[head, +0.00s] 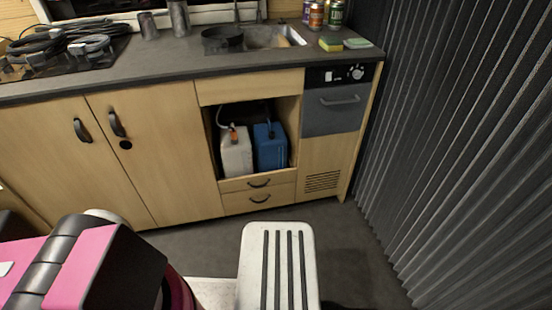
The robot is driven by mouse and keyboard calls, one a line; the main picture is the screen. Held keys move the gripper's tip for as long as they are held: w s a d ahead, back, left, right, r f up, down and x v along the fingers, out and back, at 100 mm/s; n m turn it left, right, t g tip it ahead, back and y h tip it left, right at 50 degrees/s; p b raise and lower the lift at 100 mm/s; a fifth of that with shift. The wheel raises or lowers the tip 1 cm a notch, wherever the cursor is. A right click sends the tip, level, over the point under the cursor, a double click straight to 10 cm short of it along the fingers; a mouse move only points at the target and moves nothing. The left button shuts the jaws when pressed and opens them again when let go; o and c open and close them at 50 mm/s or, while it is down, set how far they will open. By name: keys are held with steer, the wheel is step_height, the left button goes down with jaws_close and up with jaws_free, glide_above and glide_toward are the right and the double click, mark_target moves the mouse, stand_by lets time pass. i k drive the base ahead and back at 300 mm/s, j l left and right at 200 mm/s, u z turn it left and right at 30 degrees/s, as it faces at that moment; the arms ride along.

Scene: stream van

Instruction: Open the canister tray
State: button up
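The canister tray (233,185) sits in the open bay of the wooden kitchen unit, low down in the head view. Its low wooden front has a dark curved handle (259,183). The front looks flush with the cabinet, so the tray appears pushed in. A white canister (236,156) and a blue canister (270,152) stand side by side, upright, in the bay behind this front; their lower parts are hidden by it. My gripper is not in view. Parts of my own body fill the bottom of the picture, apart from the tray.
A drawer (233,203) with a similar handle lies just below. A grey-fronted appliance (333,115) is to the right, cabinet doors (150,150) to the left. The worktop (160,55) holds a sink, cans and cables. A dark corrugated wall (465,150) bounds the right. The floor (195,240) ahead is clear.

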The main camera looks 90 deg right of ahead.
mark_target(256, 181)
steer(key=z, duration=1.95)
steer(key=k+l+z, duration=0.15)
steer(key=z, duration=0.2)
steer(key=k+l+z, duration=0.2)
steer(key=k+z, duration=0.2)
steer(key=k+l+z, duration=0.15)
steer(key=l+z, duration=0.2)
